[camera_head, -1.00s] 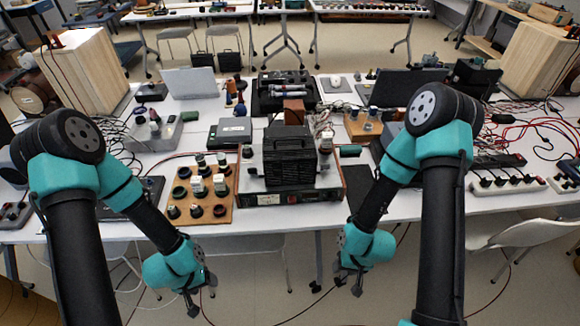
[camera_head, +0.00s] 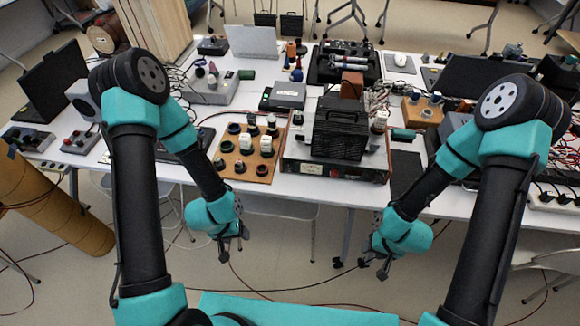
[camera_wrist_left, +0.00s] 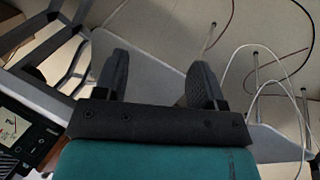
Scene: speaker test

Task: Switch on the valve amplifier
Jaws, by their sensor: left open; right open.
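The valve amplifier (camera_head: 308,168) stands near the front edge of the white table in the head view. It is a low silver box with a dark front panel and a black slotted cage (camera_head: 340,128) on top. Which control is its switch is too small to tell. My left gripper (camera_head: 230,246) hangs in front of the table, below its edge and left of the amplifier. It is open and empty, with its two fingers apart in the left wrist view (camera_wrist_left: 160,85). My right gripper (camera_head: 372,268) is open and empty, also below the table edge, right of the amplifier.
A wooden board with several knobs and sockets (camera_head: 232,170) lies left of the amplifier. A black mat (camera_head: 405,175) lies to its right. A laptop (camera_head: 252,42) and a dark grey box (camera_head: 283,96) stand behind. Cables hang below the front edge; the floor there is open.

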